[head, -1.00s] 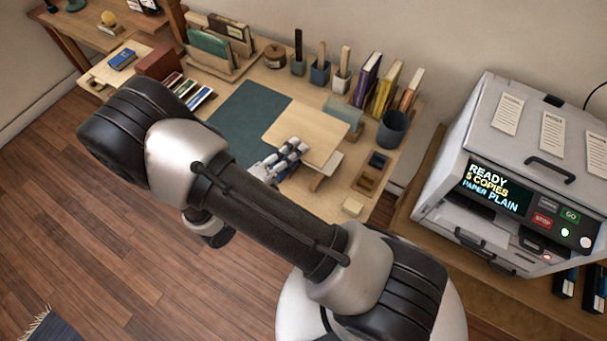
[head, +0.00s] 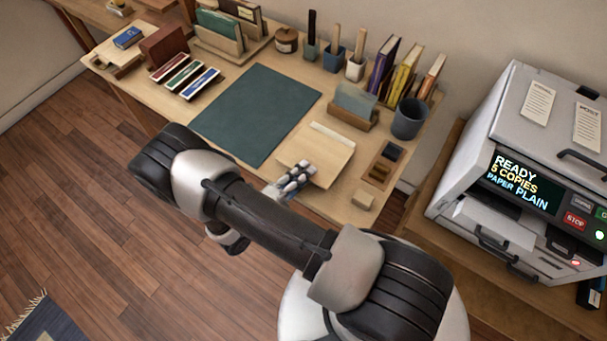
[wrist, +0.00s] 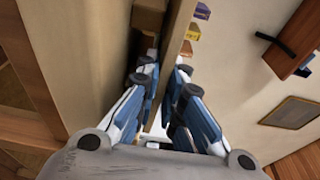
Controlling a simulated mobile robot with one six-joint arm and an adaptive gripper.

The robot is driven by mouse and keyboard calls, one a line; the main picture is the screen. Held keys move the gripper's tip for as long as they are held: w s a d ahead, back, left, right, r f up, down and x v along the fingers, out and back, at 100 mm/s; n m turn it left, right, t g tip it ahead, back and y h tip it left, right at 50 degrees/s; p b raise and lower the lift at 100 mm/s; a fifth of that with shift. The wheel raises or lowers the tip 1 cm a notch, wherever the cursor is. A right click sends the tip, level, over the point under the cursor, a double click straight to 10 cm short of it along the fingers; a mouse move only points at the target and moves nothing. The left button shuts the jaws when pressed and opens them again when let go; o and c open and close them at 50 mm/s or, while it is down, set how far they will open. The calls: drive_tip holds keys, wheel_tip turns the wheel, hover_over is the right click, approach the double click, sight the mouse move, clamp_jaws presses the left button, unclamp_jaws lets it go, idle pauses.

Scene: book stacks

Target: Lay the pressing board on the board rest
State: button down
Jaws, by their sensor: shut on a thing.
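The pressing board (head: 318,160) is a flat pale wooden panel over the near right part of the desk, right of the green mat. My gripper (head: 294,180) is shut on its near edge. In the wrist view the board (wrist: 180,45) shows nearly edge-on between the fingers (wrist: 165,95), with the desk surface to its left. A paler strip (head: 333,132) shows along the board's far side; it may be part of the board rest, which is otherwise hidden under the board. I cannot tell whether the board touches it.
The green mat (head: 257,112) is bare. Behind the board stand a card holder (head: 352,106), a dark cup (head: 409,118) and upright books (head: 405,75). A copier (head: 530,180) stands further right.

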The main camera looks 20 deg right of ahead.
drive_tip(key=c, duration=2)
unclamp_jaws()
drive_tip(key=shift+a, duration=0.1)
drive_tip(key=p+v, duration=0.3)
drive_tip(key=v, duration=0.9)
drive_tip(key=d+r+m+g+y, duration=0.2)
drive_tip(key=r+m+g+y, duration=0.1)
drive_tip(key=r+m, duration=0.4)
drive_tip(key=s+d+r+m+g+y, duration=0.1)
drive_tip(key=d+r+m+g+y, duration=0.1)
drive_tip(key=r+m+g, duration=0.35)
drive_tip(key=d+r+m+g+y, duration=0.2)
drive_tip(key=d+r+m+y, duration=0.1)
drive_tip(key=r+m, duration=0.6)
drive_tip(key=shift+s+d+r+m+t+y, duration=0.5)
drive_tip(key=shift+s+r+m+t+y, duration=1.35)
drive_tip(key=shift+m, duration=1.4)
drive_tip(key=shift+s+d+r+m+t+y, duration=0.45)
drive_tip(key=shift+s+r+m+t+y, duration=0.7)
drive_tip(key=shift+r+m, duration=1.75)
drive_tip(key=shift+s+d+r+m+t+y, duration=0.5)
drive_tip(key=shift+s+r+m+t+y, duration=1)
drive_tip(key=shift+m, duration=2.1)
